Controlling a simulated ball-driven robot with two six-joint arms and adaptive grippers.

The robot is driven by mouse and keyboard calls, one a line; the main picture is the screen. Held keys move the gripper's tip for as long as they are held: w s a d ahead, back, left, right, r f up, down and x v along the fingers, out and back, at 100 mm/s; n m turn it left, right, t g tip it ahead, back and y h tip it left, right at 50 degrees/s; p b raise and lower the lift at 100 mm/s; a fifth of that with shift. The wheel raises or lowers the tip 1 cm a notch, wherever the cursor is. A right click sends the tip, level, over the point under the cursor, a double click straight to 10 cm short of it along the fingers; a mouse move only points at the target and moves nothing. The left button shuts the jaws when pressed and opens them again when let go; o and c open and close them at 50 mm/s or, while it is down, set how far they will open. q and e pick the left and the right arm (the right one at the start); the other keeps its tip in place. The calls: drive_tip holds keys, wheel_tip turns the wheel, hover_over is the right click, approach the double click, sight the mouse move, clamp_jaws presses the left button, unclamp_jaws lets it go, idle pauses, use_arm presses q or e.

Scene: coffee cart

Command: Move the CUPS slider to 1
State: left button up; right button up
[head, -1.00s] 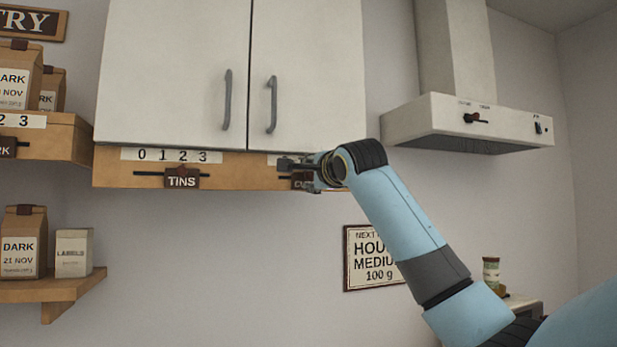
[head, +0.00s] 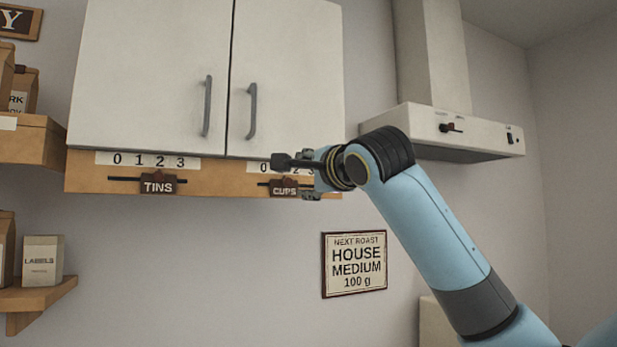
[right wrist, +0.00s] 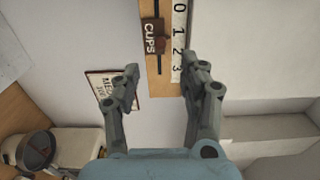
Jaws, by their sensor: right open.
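The CUPS slider (head: 284,188) is a dark brown plaque on a wooden rail under the white wall cabinet. In the right wrist view its plaque (right wrist: 150,37) and small knob sit beside the scale (right wrist: 178,45), about between 1 and 2; I cannot tell exactly. My right gripper (head: 296,178) is in front of the rail at the slider's right side and hides part of the scale. In the right wrist view my right gripper (right wrist: 159,78) is open and empty, its fingers apart, with the slider beyond the fingertips. My left gripper is not in view.
The TINS slider (head: 158,184) is on the same rail to the left, near 2. The cabinet (head: 150,75) has two closed doors with grey handles. A range hood (head: 440,120) is at right, a HOUSE MEDIUM sign (head: 354,264) below. Shelves with bags are at left.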

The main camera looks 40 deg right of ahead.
sight(290, 183)
drive_tip(key=shift+s+a, duration=0.2)
drive_tip(key=shift+s, duration=0.35)
drive_tip(key=w+d+f+n+g+y+b, duration=0.1)
drive_tip(key=w+f+n+b, duration=0.2)
drive_tip(key=n, duration=0.5)
drive_tip(key=f+n+g+y+b, duration=0.1)
drive_tip(key=f+n+b, duration=0.2)
drive_tip(key=n+b, duration=0.45)
wheel_tip(290, 183, up, 6)
drive_tip(key=s+d+n+t+b, duration=0.2)
drive_tip(key=n+b, duration=0.4)
drive_tip(key=b, duration=0.4)
drive_tip(key=shift+y, duration=0.4)
drive_tip(key=w, duration=0.3)
drive_tip(key=w+p, duration=0.1)
drive_tip(key=w, duration=0.3)
drive_tip(key=w+d+p, duration=0.1)
drive_tip(key=w, duration=0.2)
drive_tip(key=shift+w, duration=0.15)
